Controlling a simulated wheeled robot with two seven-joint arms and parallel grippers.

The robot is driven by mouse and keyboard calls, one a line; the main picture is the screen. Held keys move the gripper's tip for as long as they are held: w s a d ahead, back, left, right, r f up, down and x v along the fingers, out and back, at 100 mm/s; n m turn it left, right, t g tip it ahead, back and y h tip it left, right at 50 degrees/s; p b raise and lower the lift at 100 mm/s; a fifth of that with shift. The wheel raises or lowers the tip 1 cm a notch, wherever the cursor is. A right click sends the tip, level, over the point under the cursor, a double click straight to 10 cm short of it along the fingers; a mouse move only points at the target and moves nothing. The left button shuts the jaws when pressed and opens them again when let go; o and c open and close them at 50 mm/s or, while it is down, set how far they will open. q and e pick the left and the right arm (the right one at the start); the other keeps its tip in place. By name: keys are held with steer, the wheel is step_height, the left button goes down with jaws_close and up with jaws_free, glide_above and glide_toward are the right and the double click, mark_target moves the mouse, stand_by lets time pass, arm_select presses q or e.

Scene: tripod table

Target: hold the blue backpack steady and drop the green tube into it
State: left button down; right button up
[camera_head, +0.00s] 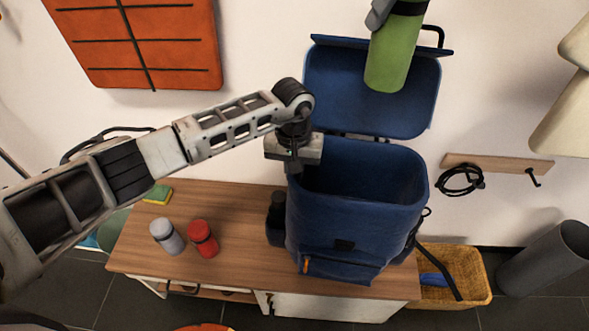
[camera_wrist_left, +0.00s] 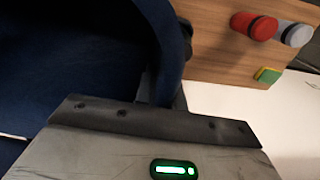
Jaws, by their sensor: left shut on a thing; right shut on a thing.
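The blue backpack (camera_head: 350,225) stands upright on the wooden table (camera_head: 240,225), its lid (camera_head: 345,95) raised at the back and its top open. My left gripper (camera_head: 294,168) is shut on the left side of its rim; the fingertips are largely hidden. In the left wrist view the dark blue fabric (camera_wrist_left: 70,65) fills the left side. The green tube (camera_head: 392,55), with a dark band near its top, hangs above the backpack opening, in front of the raised lid. My right gripper (camera_head: 380,12) is shut on its upper part, cut off by the top edge.
A red jar (camera_head: 202,239) and a grey jar (camera_head: 167,237) stand on the table left of the backpack, near a yellow-green sponge (camera_head: 158,194). A wicker basket (camera_head: 465,270) and a grey bin (camera_head: 545,260) are at the right. A dark cable hangs from a wall rack (camera_head: 510,167).

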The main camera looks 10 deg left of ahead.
arm_select(q)
steer(key=shift+r, duration=0.1)
arm_select(e)
steer(key=o, duration=1.3)
steer(key=shift+c, duration=0.2)
steer(key=v, duration=1.2)
arm_select(q)
steer(key=c, duration=1.4)
jaws_free()
